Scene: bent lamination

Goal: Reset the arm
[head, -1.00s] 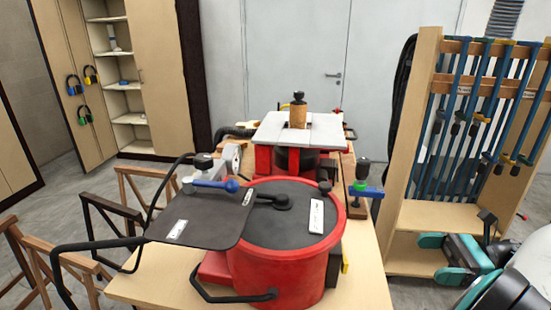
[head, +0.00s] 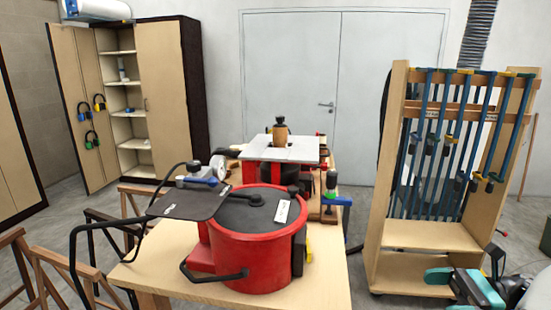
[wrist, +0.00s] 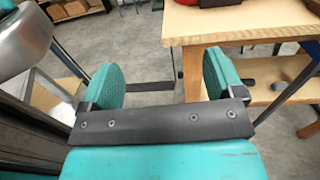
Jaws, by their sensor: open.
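My gripper (wrist: 160,80) shows in the wrist view with its two teal fingers spread wide apart. Nothing is held between them; floor and a bench leg show through the gap. In the head view, teal and black parts of my arm (head: 478,288) are at the lower right, in front of the clamp rack and clear of the workbench. Part of the arm is cut off by the picture's edge.
The wooden workbench (head: 325,288) carries a red round machine (head: 262,262) and a red machine with a grey top (head: 291,147). A clamp rack (head: 432,237) stands at right, close to my arm. Trestles (head: 38,278) stand at left. A cabinet (head: 163,100) and double doors (head: 290,65) are behind.

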